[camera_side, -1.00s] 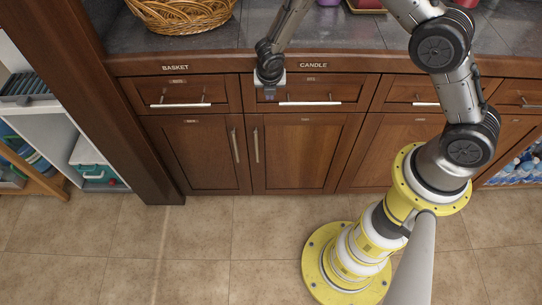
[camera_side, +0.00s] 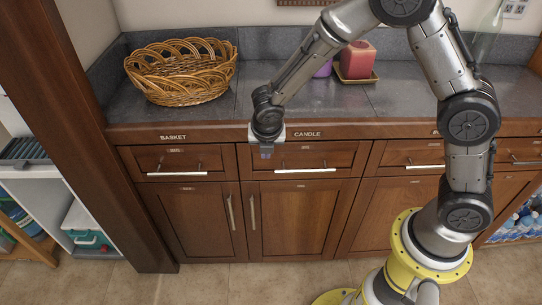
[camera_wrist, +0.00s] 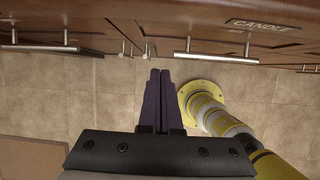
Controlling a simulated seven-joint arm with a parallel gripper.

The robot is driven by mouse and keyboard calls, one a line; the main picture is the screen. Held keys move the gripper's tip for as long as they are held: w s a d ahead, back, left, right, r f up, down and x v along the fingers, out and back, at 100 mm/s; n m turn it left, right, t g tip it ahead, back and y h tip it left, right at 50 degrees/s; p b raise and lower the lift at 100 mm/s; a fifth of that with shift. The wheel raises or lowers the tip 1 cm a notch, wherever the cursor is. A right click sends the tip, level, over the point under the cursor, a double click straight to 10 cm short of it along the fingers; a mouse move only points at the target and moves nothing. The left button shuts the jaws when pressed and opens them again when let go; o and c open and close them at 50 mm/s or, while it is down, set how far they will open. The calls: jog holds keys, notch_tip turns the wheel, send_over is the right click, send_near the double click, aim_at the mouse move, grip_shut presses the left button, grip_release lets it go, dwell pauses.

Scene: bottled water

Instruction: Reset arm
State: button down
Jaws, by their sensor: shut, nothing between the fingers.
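My gripper (camera_side: 266,152) hangs in front of the counter, by the upper left of the drawer under the CANDLE label. It points down and holds nothing. In the wrist view my gripper (camera_wrist: 160,76) shows its two dark fingers pressed together, with tiled floor beyond them. The candle drawer (camera_side: 305,159) is shut, and its bar handle (camera_side: 305,170) is to the right of my gripper. My arm reaches over from the right of the side view.
A wicker basket (camera_side: 182,72) sits on the grey countertop (camera_side: 225,112) at the left. A red candle (camera_side: 357,60) stands on a small tray (camera_side: 356,80), partly behind my arm. Bottled water (camera_side: 514,228) stands low at the right. The floor before the cabinets is clear.

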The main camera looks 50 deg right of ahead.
jog(key=d+r+m+t, duration=0.2)
jog(key=d+r+m, duration=0.15)
jog(key=r, duration=0.85)
jog(key=s+d+r+m+t, duration=0.1)
jog(key=s+d+r+m, duration=0.4)
jog(key=s+r+m, duration=0.35)
jog(key=s+a+f+m+y, duration=0.1)
jog(key=s+a+m+y, duration=0.1)
jog(key=s+m, duration=1.2)
jog(key=shift+s+a+m+g+y, duration=0.25)
jog(key=shift+s+m+g+y, duration=0.2)
jog(key=shift+s, duration=1.6)
